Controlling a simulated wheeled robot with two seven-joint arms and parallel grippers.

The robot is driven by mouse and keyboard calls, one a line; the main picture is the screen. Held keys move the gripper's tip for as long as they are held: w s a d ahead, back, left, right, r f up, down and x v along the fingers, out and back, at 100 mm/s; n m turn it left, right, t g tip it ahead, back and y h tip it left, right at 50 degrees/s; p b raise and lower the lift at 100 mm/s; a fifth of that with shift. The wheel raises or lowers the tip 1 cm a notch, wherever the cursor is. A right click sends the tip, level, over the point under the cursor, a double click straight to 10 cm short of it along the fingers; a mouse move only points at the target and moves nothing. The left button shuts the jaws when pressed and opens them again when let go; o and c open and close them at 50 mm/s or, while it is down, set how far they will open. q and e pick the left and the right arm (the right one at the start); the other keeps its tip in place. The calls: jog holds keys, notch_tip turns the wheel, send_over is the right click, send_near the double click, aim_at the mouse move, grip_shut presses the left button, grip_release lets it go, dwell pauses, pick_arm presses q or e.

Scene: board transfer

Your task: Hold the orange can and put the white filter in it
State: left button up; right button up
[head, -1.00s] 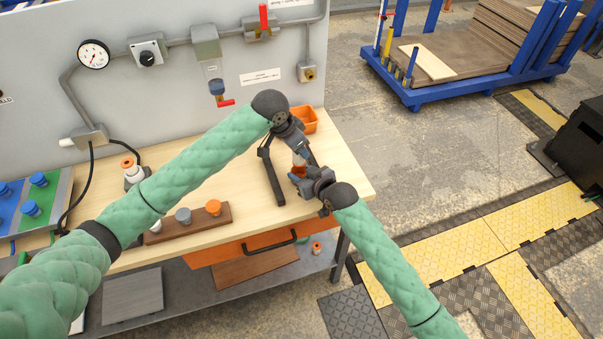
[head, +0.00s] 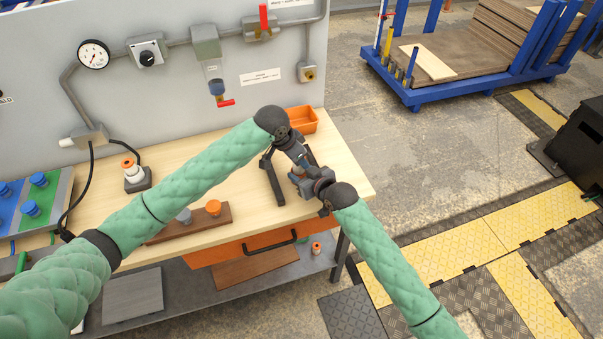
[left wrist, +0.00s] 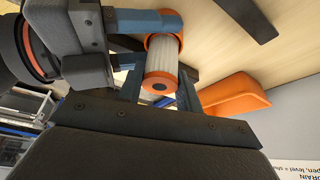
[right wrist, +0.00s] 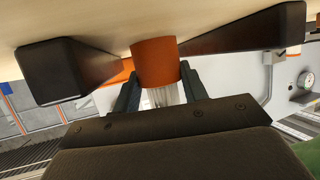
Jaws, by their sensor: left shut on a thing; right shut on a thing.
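My left gripper (head: 299,158) is shut on the white filter, above my right gripper (head: 304,176). In the left wrist view the filter (left wrist: 163,58) is a pale pleated cylinder with an orange end cap; its far end meets the orange can (left wrist: 151,43). My right gripper (left wrist: 140,22) is shut on the can there. In the right wrist view the can (right wrist: 155,62) is between the right fingers, with the filter (right wrist: 166,96) lined up at its mouth. How deep the filter sits inside is hidden.
Dark bars (head: 272,181) lie on the wooden bench (head: 240,205) beside the grippers. An orange bin (head: 303,120) stands behind. A brown board (head: 190,226) with grey and orange pieces, and a white-and-orange part (head: 133,172) on a dark base, are left.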

pick_arm(q)
jog(key=o, duration=1)
jog(key=shift+o, duration=0.2)
jog(key=shift+r, duration=0.15)
jog(key=v, duration=1.1)
jog(key=shift+a+r, duration=0.25)
jog(key=shift+r, duration=0.05)
jog(key=shift+s, duration=0.1)
pick_arm(e)
jog(key=o, duration=1)
jog(key=v, duration=1.2)
jog(key=shift+r, duration=0.1)
